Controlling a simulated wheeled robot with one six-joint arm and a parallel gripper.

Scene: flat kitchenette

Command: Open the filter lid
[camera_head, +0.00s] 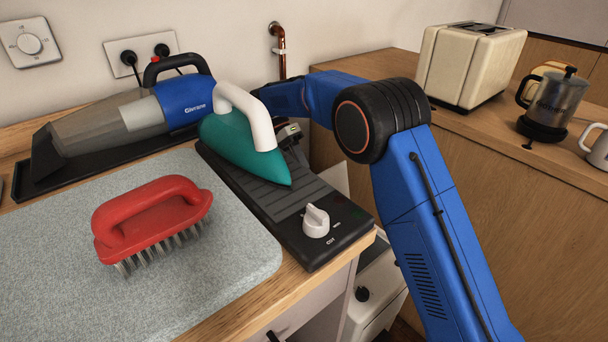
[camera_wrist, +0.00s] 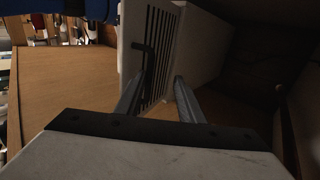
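In the wrist view a pale box-shaped unit (camera_wrist: 203,45) has a dark slatted grille (camera_wrist: 160,50) on its side face. A thin dark hooked bar (camera_wrist: 143,46) stands out in front of the grille. I cannot tell for sure which part is the filter lid. My gripper (camera_wrist: 159,77) is open, with its two grey fingers apart in front of the grille. The left fingertip appears close to the bar; I cannot tell if they touch. Nothing is visibly held. In the head view my gripper is hidden; my blue arm reaches down beside the worktop.
A white unit (camera_head: 375,295) with a dark knob stands below the worktop edge. A hot plate (camera_head: 262,190) carries a green iron (camera_head: 243,145). A red brush (camera_head: 152,217) and hand vacuum (camera_head: 130,118) lie left. A toaster (camera_head: 468,62) stands on the wooden counter at right.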

